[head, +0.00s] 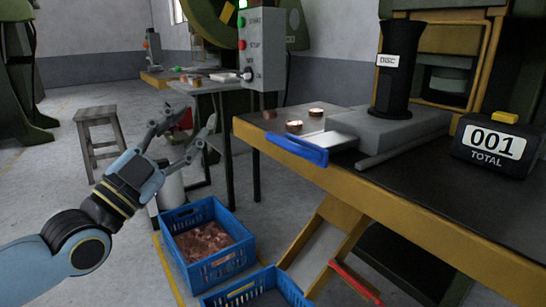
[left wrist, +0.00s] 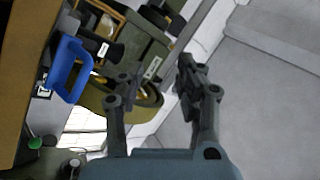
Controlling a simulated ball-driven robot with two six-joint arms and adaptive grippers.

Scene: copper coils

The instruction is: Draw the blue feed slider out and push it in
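The blue handle of the feed slider (head: 297,149) sits at the front left edge of the press table, at the end of a grey plate (head: 335,138) that leads to the grey feed base (head: 385,130). The handle also shows at the left of the left wrist view (left wrist: 68,68). My left gripper (head: 190,117) is open and empty, in the air to the left of the handle and clear of the table. Its two spread fingers also show in the left wrist view (left wrist: 158,68). My right gripper is not in view.
Copper pieces (head: 294,126) lie on the table (head: 450,215) beside the slider. A black tube (head: 398,85) stands on the feed base, and a counter (head: 497,147) reads 001. Blue crates (head: 222,271) stand on the floor below. A control box (head: 262,50) rises behind.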

